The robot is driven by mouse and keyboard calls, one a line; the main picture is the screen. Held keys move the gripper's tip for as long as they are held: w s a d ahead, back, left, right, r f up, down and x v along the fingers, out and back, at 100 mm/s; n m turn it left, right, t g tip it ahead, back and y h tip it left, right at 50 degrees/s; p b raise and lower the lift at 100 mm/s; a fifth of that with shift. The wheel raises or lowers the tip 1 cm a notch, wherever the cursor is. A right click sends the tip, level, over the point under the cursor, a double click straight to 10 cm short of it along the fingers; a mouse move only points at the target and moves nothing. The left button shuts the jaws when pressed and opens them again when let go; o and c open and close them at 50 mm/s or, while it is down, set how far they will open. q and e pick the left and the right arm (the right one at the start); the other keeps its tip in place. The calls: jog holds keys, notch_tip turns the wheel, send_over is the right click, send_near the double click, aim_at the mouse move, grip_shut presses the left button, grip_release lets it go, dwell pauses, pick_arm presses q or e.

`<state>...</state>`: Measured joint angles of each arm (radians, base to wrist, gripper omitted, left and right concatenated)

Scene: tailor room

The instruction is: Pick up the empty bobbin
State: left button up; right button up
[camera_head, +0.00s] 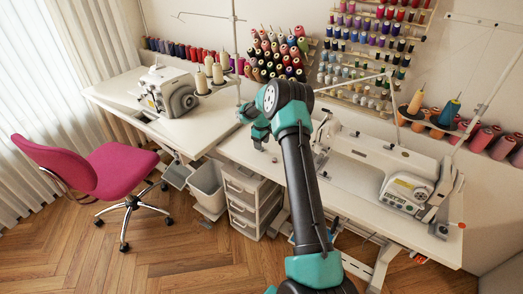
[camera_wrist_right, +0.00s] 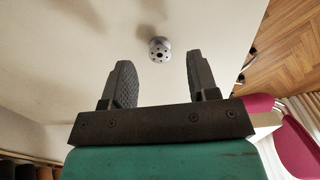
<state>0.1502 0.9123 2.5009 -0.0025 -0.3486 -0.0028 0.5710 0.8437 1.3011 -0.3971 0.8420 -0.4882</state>
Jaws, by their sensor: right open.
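The empty bobbin (camera_wrist_right: 159,49) is a small grey metal disc with holes, lying on the white table in the right wrist view. No thread shows on it. My right gripper (camera_wrist_right: 159,68) is open, with its two dark ridged fingers apart and nothing between them. The bobbin is centred just beyond the fingertips, apart from both. In the head view my right gripper (camera_head: 259,141) points down over the left end of the right-hand sewing table. A tiny object there (camera_head: 274,160) may be the bobbin; it is too small to tell. My left gripper is out of view.
A white sewing machine (camera_head: 375,160) stands on the same table (camera_head: 258,165), right of my arm. A serger (camera_head: 168,90) stands on the left table. White drawers (camera_head: 243,205) and a pink chair (camera_head: 110,172) are below. The tabletop around the bobbin is clear.

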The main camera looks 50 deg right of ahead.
jog(key=shift+f, duration=1.3)
jog(key=shift+c, duration=0.4)
jog(key=c, duration=0.9)
